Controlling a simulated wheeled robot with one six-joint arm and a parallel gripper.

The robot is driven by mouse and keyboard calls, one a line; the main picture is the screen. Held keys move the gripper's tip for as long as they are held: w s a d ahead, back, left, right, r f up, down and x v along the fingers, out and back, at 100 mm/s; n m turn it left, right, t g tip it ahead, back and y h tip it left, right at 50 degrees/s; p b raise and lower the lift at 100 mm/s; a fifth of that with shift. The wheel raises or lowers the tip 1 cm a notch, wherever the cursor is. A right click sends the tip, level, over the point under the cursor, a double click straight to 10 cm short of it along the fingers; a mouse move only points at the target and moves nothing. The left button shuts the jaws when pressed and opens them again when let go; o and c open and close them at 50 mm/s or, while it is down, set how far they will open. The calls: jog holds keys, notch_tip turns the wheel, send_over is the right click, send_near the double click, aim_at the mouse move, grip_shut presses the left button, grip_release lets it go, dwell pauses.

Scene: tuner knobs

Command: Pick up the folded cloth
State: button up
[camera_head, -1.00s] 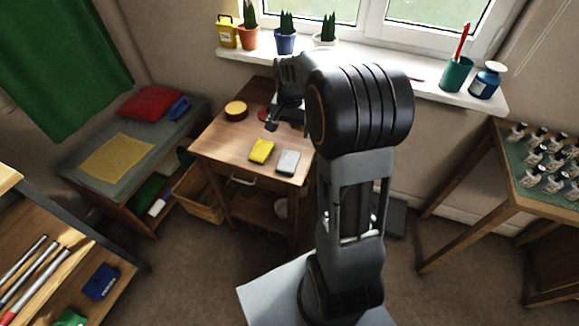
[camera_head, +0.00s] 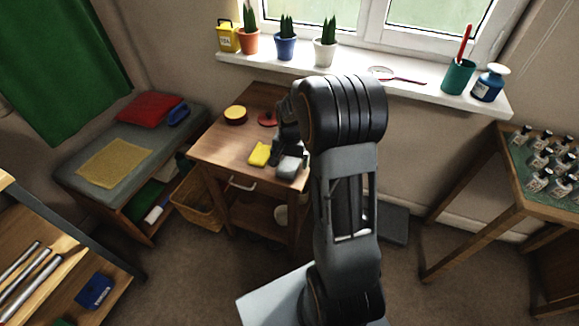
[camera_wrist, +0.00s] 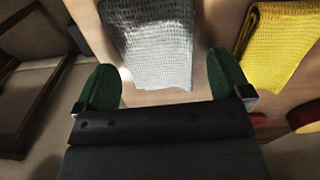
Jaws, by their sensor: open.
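A grey folded cloth (camera_head: 289,167) lies on the small wooden table's top near its front edge; its woven surface fills the upper middle of the wrist view (camera_wrist: 150,42). A yellow folded cloth (camera_head: 259,154) lies just left of it, and shows at the right of the wrist view (camera_wrist: 280,45). My gripper (camera_wrist: 162,80) is open, its two green fingertips apart, with the grey cloth's near end ahead of and between them. Nothing is held. In the head view my gripper (camera_head: 291,156) is close over the grey cloth and partly hides it.
A round yellow-and-red tin (camera_head: 235,115) and a red round thing (camera_head: 268,119) stand farther back on the wooden table (camera_head: 222,140). The windowsill (camera_head: 350,73) behind holds pots and a magnifying glass (camera_head: 396,76). A table with small bottles (camera_head: 540,160) stands at right.

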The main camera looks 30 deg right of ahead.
jog(key=shift+f, duration=0.2)
jog(key=shift+c, duration=0.2)
jog(key=c, duration=1)
jog(key=shift+r, duration=0.1)
jog(key=shift+r, duration=0.65)
jog(key=s+a+r, duration=0.1)
jog(key=r, duration=0.1)
jog(key=s+a+r+p, duration=0.1)
jog(key=r, duration=0.2)
jog(key=s+r+p, duration=0.1)
jog(key=s+r, duration=0.1)
jog(key=r, duration=0.1)
jog(key=shift+a, duration=0.4)
jog(key=s+a+r, duration=0.1)
jog(key=s, duration=0.1)
jog(key=s+a+r, duration=0.1)
jog(key=s+a, duration=0.1)
jog(key=s, duration=0.1)
jog(key=s+a+r+p, duration=0.1)
jog(key=s+a, duration=0.1)
jog(key=shift+s+r, duration=0.25)
jog(key=shift+s, duration=0.1)
